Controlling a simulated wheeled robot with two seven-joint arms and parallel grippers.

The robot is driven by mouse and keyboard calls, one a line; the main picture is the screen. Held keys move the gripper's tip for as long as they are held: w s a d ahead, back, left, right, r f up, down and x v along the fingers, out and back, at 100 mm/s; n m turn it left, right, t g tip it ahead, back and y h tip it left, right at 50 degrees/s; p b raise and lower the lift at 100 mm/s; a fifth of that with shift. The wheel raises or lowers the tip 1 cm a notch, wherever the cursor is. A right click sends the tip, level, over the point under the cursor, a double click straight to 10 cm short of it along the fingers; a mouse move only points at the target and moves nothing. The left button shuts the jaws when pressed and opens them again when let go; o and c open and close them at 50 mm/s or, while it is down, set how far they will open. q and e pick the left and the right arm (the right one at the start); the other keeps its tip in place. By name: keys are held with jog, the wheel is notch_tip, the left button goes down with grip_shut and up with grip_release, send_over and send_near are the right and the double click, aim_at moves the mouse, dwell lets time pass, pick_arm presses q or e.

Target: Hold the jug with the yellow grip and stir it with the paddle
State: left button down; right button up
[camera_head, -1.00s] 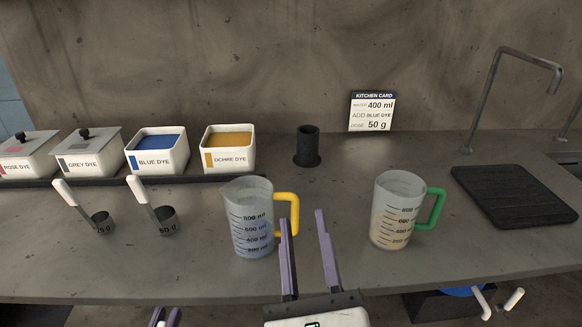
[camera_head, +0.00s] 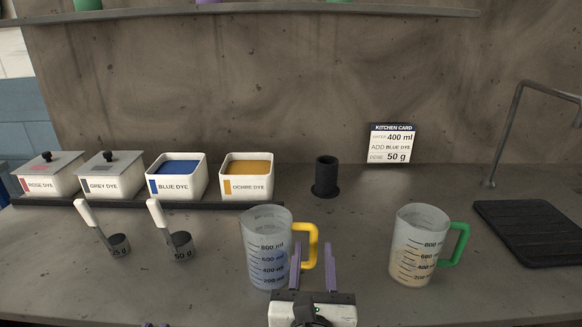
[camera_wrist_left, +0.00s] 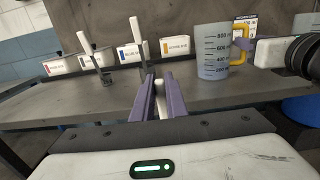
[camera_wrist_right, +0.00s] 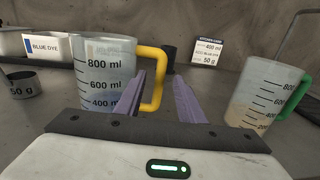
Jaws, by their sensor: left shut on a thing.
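The jug with the yellow grip (camera_head: 267,250) stands upright on the counter with blue liquid inside. Its yellow grip (camera_head: 312,246) points right. My right gripper (camera_head: 313,252) is open at the counter's front, its fingers close to the yellow grip; whether they touch it I cannot tell. In the right wrist view the grip (camera_wrist_right: 156,75) shows just beyond the left finger. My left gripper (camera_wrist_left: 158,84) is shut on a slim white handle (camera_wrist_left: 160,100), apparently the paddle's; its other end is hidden. In the head view only its tips show at the bottom edge.
A jug with a green grip (camera_head: 417,248) and ochre contents stands to the right. Two dye scoops (camera_head: 119,244) (camera_head: 182,246) lie left, before the dye boxes (camera_head: 178,180). A black holder (camera_head: 326,176) and kitchen card (camera_head: 391,144) stand behind. A black mat (camera_head: 530,232) lies right.

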aim_at(314, 245)
jog(key=shift+w+d+b, duration=0.2)
jog(key=shift+w+b, duration=0.15)
jog(key=shift+w, duration=1.7)
grip_shut()
